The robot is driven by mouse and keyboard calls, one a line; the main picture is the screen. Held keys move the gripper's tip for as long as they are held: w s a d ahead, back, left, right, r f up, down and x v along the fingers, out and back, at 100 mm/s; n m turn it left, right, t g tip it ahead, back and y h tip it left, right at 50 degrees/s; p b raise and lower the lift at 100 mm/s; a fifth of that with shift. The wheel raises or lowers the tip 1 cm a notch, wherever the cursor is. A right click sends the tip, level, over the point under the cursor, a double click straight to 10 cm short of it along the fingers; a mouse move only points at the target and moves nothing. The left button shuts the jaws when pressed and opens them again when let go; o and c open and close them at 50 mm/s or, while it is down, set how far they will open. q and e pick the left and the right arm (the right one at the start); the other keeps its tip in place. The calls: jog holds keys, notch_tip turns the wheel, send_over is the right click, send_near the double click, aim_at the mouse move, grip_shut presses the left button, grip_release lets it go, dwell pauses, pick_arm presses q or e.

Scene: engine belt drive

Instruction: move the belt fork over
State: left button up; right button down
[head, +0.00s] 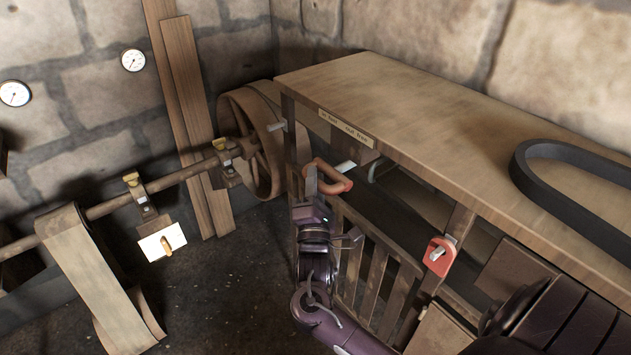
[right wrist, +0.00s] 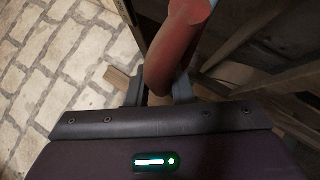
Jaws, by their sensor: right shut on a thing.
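The red belt fork handle (head: 330,177) sits under the front edge of the bench, below a small lettered plate (head: 347,128). My right gripper (head: 312,182) is at the left end of this handle, shut on it. In the right wrist view the red handle (right wrist: 168,60) rises from between the two dark fingers (right wrist: 155,90). A pale metal piece shows beside the handle in the head view, but how they join is hard to see. My left gripper is not in view.
A wooden bench (head: 390,95) carries a black belt loop (head: 540,170). A slatted guard (head: 375,260) and a red lever (head: 439,255) are on its front. At left are a line shaft (head: 105,208), a wide belt (head: 90,270) and a wheel (head: 250,145). The floor between is clear.

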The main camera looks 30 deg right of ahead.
jog(key=shift+a, duration=0.3)
jog(key=a+p, duration=0.2)
jog(key=a, duration=0.7)
jog(key=shift+s+f+p, duration=0.2)
jog(key=shift+s+p, duration=0.1)
jog(key=shift+s, duration=0.1)
jog(key=shift+a, duration=0.1)
jog(key=c, duration=1.3)
grip_release()
jog(key=shift+a+r, duration=0.1)
jog(key=shift+r, duration=0.05)
jog(key=b+v, duration=0.1)
jog(key=v, duration=0.7)
